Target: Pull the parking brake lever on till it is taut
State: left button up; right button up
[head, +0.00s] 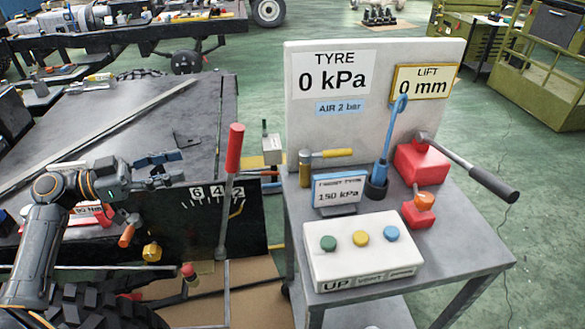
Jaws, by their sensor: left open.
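The parking brake lever (228,190) stands nearly upright, leaning slightly right at the top. It has a red grip (234,149) and a grey shaft that runs down in front of a black scale plate (255,225). The plate carries the white numbers 6, 4 and 2, and the shaft passes between the 4 and the 2. My left gripper (178,168) is open and empty, to the left of the lever and a little below the red grip. Its fingers point right towards the lever, with a gap between. My right gripper is out of view.
A grey cart (455,256) stands right of the lever, with a gauge board (373,90), a button box (362,247) and a black-handled red pump (425,165). A dark chassis deck (150,110) lies behind my gripper. A tyre (85,300) is below my arm.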

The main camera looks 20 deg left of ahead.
aim_at(234, 150)
pick_arm(q)
jog(key=p+x, duration=0.1)
jog(key=x, duration=0.3)
jog(key=p+x, duration=0.1)
jog(key=x, duration=0.3)
jog(key=p+x, duration=0.1)
jog(key=x, duration=0.3)
jog(key=shift+w+a+r+p, duration=0.1)
jog(key=shift+w+r+p, duration=0.1)
jog(key=shift+w+p, duration=0.2)
jog(key=shift+w+d+f, duration=0.1)
jog(key=shift+w+d, duration=0.2)
jog(key=shift+d, duration=0.05)
grip_shut()
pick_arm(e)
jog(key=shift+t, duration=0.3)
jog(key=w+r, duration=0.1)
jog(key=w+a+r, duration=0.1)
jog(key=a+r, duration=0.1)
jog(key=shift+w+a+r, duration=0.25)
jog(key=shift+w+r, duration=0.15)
